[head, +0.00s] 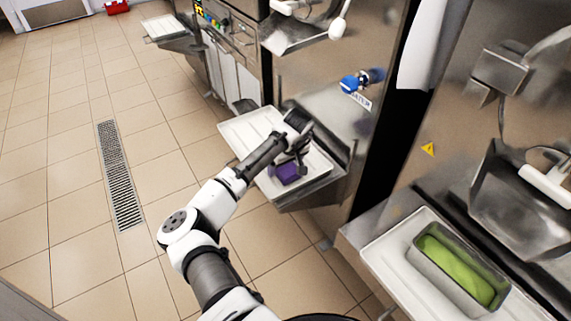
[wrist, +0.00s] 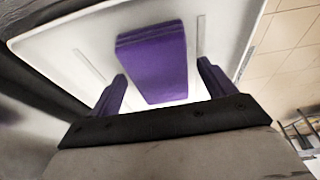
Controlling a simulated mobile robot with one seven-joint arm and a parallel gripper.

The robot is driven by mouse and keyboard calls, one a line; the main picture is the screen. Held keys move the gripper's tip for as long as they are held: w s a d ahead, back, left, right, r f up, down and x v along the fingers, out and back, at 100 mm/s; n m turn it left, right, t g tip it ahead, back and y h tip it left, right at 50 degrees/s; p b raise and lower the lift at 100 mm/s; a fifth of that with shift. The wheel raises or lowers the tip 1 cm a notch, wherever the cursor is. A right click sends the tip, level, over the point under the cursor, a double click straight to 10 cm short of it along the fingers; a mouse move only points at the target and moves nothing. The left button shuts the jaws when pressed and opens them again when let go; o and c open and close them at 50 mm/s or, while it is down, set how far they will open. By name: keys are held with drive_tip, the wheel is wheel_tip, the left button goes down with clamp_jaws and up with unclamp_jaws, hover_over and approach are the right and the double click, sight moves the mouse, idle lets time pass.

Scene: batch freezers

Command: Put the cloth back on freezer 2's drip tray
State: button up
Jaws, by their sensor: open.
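A purple folded cloth (head: 287,174) lies on the white drip tray (head: 236,127) of the middle machine. In the wrist view the cloth (wrist: 152,58) is a flat rectangular block on the white tray (wrist: 60,50). My gripper (head: 296,160) is over the tray, right by the cloth. In the wrist view my gripper (wrist: 162,70) is open, with a finger on either side of the cloth's near end and a gap to each. It holds nothing. I cannot tell its height above the tray. No freezer number is readable.
A metal pan of green contents (head: 458,268) stands on another white tray (head: 395,245) at the right. A blue-handled tap (head: 349,84) is on the panel behind the middle tray. A floor drain (head: 120,175) lies left, with clear tiles around it.

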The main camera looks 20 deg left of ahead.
drive_tip(key=v, duration=1.2)
drive_tip(key=shift+b, duration=0.45)
drive_tip(key=shift+r, duration=0.1)
